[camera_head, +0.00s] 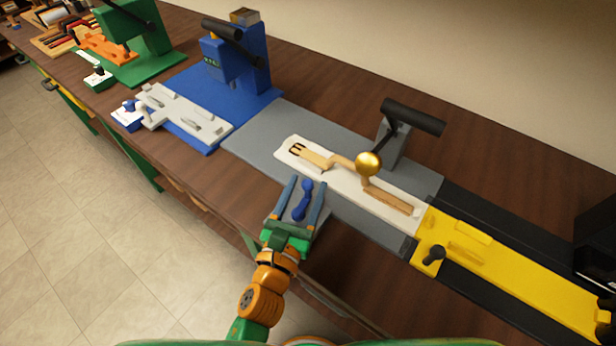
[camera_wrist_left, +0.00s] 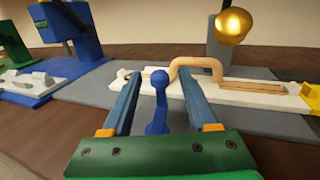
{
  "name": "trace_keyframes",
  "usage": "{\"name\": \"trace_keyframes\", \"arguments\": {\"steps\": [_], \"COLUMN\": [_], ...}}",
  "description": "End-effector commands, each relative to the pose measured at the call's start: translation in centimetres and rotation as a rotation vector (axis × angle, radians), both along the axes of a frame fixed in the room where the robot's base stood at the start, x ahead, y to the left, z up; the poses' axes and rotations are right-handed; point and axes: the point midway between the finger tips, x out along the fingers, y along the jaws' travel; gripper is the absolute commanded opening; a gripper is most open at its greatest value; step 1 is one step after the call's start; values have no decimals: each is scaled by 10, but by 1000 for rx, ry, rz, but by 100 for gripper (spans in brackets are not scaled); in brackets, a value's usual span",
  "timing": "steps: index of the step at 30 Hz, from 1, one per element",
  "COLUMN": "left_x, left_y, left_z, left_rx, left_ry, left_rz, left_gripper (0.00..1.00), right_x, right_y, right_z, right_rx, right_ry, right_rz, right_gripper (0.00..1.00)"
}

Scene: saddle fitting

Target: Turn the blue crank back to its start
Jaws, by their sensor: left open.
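The blue crank (camera_head: 302,203) is at the front edge of the grey station, close to the white fixture. It has a rounded knob at its far end. My left gripper (camera_head: 307,183) is open, with one finger on each side of the crank and a visible gap to it. In the left wrist view the crank (camera_wrist_left: 158,100) stands between the two fingers (camera_wrist_left: 160,77), and its lower end is partly hidden by the gripper's green body. My right gripper is not in view.
A white fixture (camera_head: 286,150) holding a tan curved part (camera_head: 345,163) lies just beyond the crank. A gold ball (camera_head: 368,163) and a black-handled press (camera_head: 412,116) stand over it. A yellow fixture (camera_head: 500,262) is at right, a blue station (camera_head: 262,97) at left.

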Motion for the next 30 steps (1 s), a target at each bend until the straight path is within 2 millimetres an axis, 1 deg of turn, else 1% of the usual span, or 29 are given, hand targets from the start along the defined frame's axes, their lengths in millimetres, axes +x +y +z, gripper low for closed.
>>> {"name": "trace_keyframes", "arguments": {"steps": [1,3,11,12,14,15,17,18,26,30], "left_x": [5,10,12,12,12,12,11,11,11,10], "left_y": [-1,-3,-4,-4,-4,-4,-4,-4,-4,-5], "left_z": [1,1,-1,-1,-1,-1,-1,-1,0,1], "left_rx": [1,1,-1,-1,-1,-1,-1,-1,1,5], "left_ry": [-1,0,1,1,1,1,1,1,0,-1], "left_rz": [0,0,0,0,0,0,0,0,-13,-57], "left_gripper": [59,59,59,49,32,22,5,0,0,0], "right_x": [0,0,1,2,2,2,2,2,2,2], "right_y": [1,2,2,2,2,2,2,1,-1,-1], "right_z": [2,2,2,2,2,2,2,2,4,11], "right_rx": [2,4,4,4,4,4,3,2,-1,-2], "right_ry": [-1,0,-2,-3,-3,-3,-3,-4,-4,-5], "right_rz": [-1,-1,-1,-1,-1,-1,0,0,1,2], "right_gripper": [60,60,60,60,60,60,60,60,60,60]}}
